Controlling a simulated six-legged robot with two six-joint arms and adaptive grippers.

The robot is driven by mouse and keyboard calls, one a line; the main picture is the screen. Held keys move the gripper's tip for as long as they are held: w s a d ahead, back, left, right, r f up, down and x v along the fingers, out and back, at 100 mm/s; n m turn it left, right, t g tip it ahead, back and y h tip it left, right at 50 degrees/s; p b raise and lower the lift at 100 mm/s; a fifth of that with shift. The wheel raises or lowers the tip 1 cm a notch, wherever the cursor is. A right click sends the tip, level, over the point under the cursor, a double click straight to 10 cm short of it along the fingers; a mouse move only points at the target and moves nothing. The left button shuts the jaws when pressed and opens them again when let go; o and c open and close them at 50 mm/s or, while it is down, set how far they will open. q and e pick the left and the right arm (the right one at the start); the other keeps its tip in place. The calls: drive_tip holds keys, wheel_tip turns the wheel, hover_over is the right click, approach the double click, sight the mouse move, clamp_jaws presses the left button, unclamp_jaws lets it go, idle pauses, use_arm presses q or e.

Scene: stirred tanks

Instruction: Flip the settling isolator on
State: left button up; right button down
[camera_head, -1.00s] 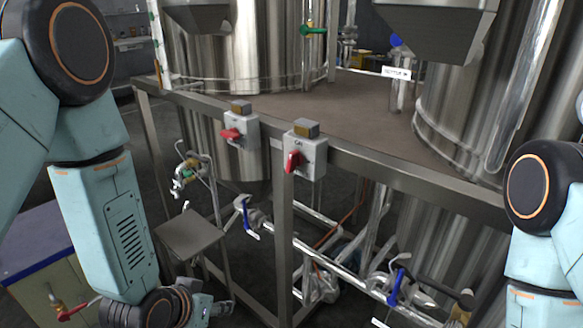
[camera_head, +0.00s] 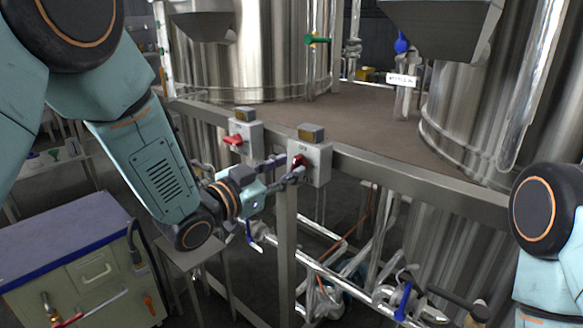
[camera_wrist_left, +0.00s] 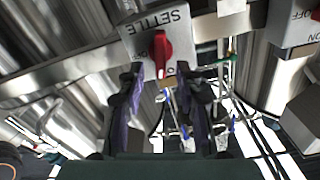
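The settling isolator is a grey box (camera_head: 318,169) on the tank frame's front rail, with a red rotary handle (camera_head: 298,160). In the left wrist view the box reads "SETTLE" upside down (camera_wrist_left: 178,17), and its red handle (camera_wrist_left: 160,50) stands roughly upright in that picture. My left gripper (camera_head: 285,168) is at the front of this box; in the wrist view its fingers (camera_wrist_left: 161,72) are apart, one on each side of the handle's line, with nothing gripped. Contact with the handle cannot be told. My right gripper is out of view; only its arm shows at the right edge.
A second isolator box (camera_head: 246,138) with a red handle sits to the left on the same rail (camera_head: 400,172). Pipes with blue-handled valves (camera_head: 403,300) run below. A cabinet (camera_head: 85,262) stands at lower left. Steel tanks rise behind.

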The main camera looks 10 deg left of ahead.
sight(296, 166)
use_arm(q)
drive_tip(key=shift+x, duration=1.15)
drive_tip(key=shift+c, duration=0.4)
clamp_jaws()
